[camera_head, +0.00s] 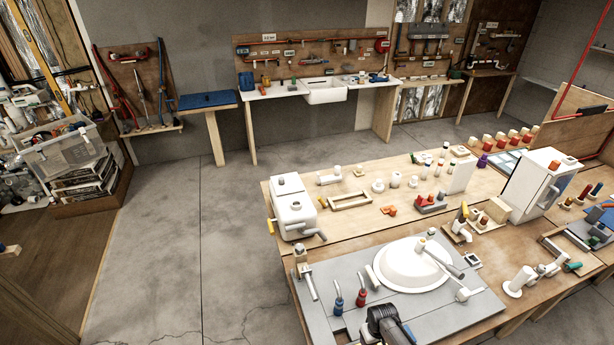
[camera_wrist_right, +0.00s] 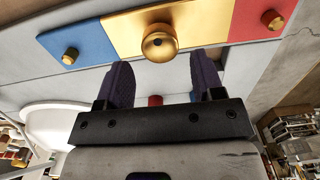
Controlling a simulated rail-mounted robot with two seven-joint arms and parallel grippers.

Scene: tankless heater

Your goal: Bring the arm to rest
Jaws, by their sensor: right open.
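My right gripper (camera_wrist_right: 158,66) is open in the right wrist view, with its two dark purple fingers spread apart. A gold knob (camera_wrist_right: 159,43) on a yellow panel (camera_wrist_right: 125,32) shows just beyond the gap between the fingertips; I cannot tell how far off it is. Nothing shows held between the fingers. In the head view, a dark part of one of my arms (camera_head: 386,326) shows at the bottom edge, over the front of the bench; its fingers cannot be made out there. My left gripper is not in view.
The wooden bench (camera_head: 345,228) is crowded with a white basin (camera_head: 408,268), a white box with handles (camera_head: 293,208), a taller white cabinet (camera_head: 532,187) and two screwdrivers. A blue panel (camera_wrist_right: 82,44) and red panel (camera_wrist_right: 252,14) flank the yellow one. Floor left of the bench is clear.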

